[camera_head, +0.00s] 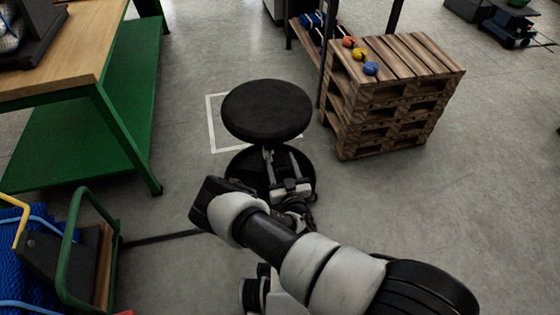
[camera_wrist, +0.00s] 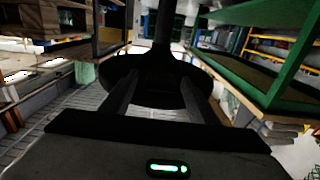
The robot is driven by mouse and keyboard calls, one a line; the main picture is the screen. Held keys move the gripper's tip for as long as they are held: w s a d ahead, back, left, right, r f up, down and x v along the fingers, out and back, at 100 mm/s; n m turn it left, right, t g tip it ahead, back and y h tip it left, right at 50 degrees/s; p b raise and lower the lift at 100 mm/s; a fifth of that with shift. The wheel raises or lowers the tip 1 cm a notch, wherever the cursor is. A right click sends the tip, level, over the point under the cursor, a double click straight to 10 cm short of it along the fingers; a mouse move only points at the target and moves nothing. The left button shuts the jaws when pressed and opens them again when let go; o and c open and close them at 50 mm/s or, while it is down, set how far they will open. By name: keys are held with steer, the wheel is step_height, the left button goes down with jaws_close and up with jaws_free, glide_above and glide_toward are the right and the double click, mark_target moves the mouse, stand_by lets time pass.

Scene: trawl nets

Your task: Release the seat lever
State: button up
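A stool with a round black seat (camera_head: 267,110) and a dark round base (camera_head: 241,170) stands upright on the floor. My gripper (camera_head: 283,158) is low in front of the stool, below the seat's near edge and by its column. In the wrist view the picture looks upside down; the dark underside of the seat (camera_wrist: 150,82) and the column (camera_wrist: 165,25) show ahead. The two fingers of my gripper (camera_wrist: 160,84) are apart, with nothing seen held between them. I cannot make out the seat lever in either view; it may be lost in the dark under the seat.
A green-framed workbench (camera_head: 98,95) is on the left. A green-railed cart (camera_head: 75,230) with blue netting is at lower left. Floor is clear between bench and stool.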

jaws_close()
steer(key=r+g+p, duration=0.1)
steer(key=p, duration=0.2)
steer(key=shift+w+r, duration=0.1)
steer(key=shift+r, duration=0.25)
steer(key=shift+f, duration=0.2)
jaws_free()
